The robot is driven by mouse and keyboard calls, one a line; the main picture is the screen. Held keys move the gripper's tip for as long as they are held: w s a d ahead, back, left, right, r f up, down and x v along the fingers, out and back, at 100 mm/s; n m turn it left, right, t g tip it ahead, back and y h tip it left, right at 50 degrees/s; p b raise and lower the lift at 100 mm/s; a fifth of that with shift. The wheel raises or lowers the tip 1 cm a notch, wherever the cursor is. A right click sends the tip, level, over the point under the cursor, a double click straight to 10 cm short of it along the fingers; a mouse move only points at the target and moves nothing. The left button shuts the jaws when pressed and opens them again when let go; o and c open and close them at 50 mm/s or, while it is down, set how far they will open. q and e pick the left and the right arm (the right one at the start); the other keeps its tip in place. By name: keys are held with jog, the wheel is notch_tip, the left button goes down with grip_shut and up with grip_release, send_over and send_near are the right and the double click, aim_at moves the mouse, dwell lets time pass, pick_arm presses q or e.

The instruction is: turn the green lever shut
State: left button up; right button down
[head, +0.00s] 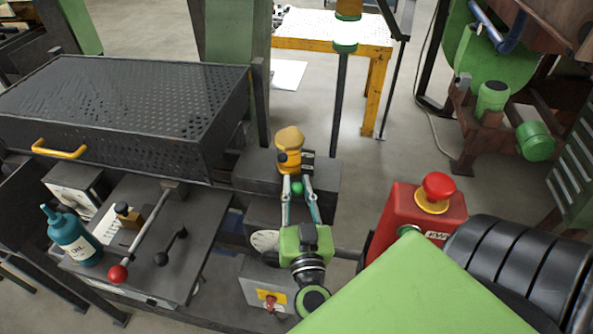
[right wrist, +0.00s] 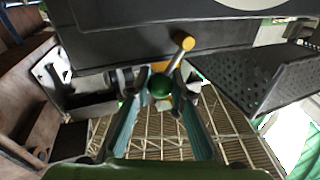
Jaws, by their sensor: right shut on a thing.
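The green lever's round knob (head: 297,187) shows between the fingers of my right gripper (head: 296,180), just in front of a yellow fitting (head: 289,150) on a dark grey block. In the right wrist view, the green knob (right wrist: 160,87) sits between the two fingertips (right wrist: 157,78). My right gripper is shut on the lever. The lever's shaft is mostly hidden by the knob and fingers, so its angle is hard to tell. My left gripper is not in view.
A perforated black cover (head: 120,100) with a yellow handle is at left. Below it are a red-knobbed lever (head: 118,273), a black-knobbed lever (head: 162,258) and a teal bottle (head: 72,237). A red box (head: 400,212) with a red push button (head: 438,186) stands right of my gripper.

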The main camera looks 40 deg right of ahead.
jog(key=c, duration=1.8)
grip_release()
jog(key=shift+v, duration=6.05)
